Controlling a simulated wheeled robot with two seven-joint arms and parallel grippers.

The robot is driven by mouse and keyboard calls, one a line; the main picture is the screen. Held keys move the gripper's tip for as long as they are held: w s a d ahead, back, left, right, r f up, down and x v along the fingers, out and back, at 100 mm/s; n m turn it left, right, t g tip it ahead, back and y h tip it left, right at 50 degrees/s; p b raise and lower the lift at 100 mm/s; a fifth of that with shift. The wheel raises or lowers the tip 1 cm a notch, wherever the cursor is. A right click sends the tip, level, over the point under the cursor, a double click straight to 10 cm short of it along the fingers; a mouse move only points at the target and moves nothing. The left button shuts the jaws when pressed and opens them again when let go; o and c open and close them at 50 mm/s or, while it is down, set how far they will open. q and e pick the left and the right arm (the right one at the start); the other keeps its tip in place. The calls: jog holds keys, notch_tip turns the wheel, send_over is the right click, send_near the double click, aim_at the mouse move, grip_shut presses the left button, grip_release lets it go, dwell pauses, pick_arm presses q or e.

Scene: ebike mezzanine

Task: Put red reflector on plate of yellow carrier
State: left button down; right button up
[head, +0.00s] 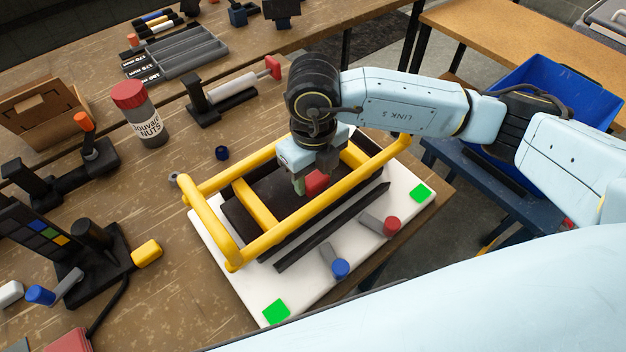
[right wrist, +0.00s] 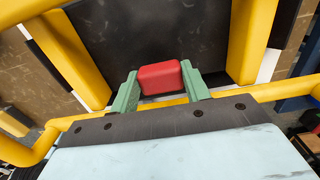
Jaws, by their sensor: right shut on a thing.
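The yellow carrier (head: 188,219) is a tubular frame lying on a white board, with a black plate (head: 272,191) between its yellow bars. The plate also fills the upper middle of the right wrist view (right wrist: 160,35). My right gripper (head: 311,184) reaches down inside the frame, over the plate. Its green fingers are shut on the red reflector (right wrist: 161,78), a small red block that also shows in the head view (head: 317,181). I cannot tell whether the reflector touches the plate. My left gripper is not in view.
The white board (head: 236,291) bears green squares, a black bar (head: 333,229), a red-capped piece (head: 391,226) and a blue-capped piece (head: 340,268). A jar (head: 141,112) and dark fixtures stand left. A blue bin (head: 570,84) is at the right.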

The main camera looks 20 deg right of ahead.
aim_at(313, 177)
notch_tip(313, 177, down, 3)
jog(key=shift+r, duration=0.1)
jog(key=o, duration=1)
notch_tip(313, 177, up, 12)
jog(key=shift+r, duration=0.1)
